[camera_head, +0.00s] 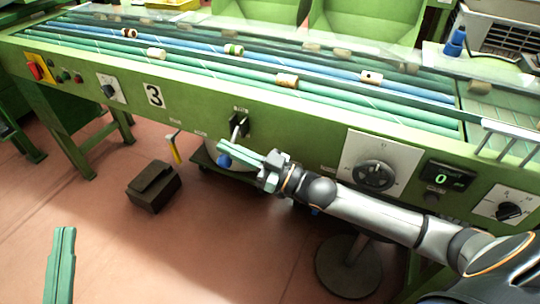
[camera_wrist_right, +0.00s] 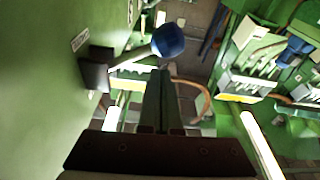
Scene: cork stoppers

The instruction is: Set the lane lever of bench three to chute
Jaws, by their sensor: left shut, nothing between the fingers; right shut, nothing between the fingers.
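In the right wrist view the knob (camera_wrist_right: 168,40) is just beyond my right fingertips, with the shaft and mount to the left. My right gripper (camera_head: 222,146) is shut and empty, its green fingers close beside the knob; contact is unclear. My left gripper (camera_head: 63,232) is shut and empty at the lower left, away from the bench.
Small labels sit around the lever mount, too small to read. A large dial (camera_head: 374,175) and a counter display (camera_head: 445,178) are right of the lever. A dark box (camera_head: 153,187) and a round stool (camera_head: 349,266) stand on the floor.

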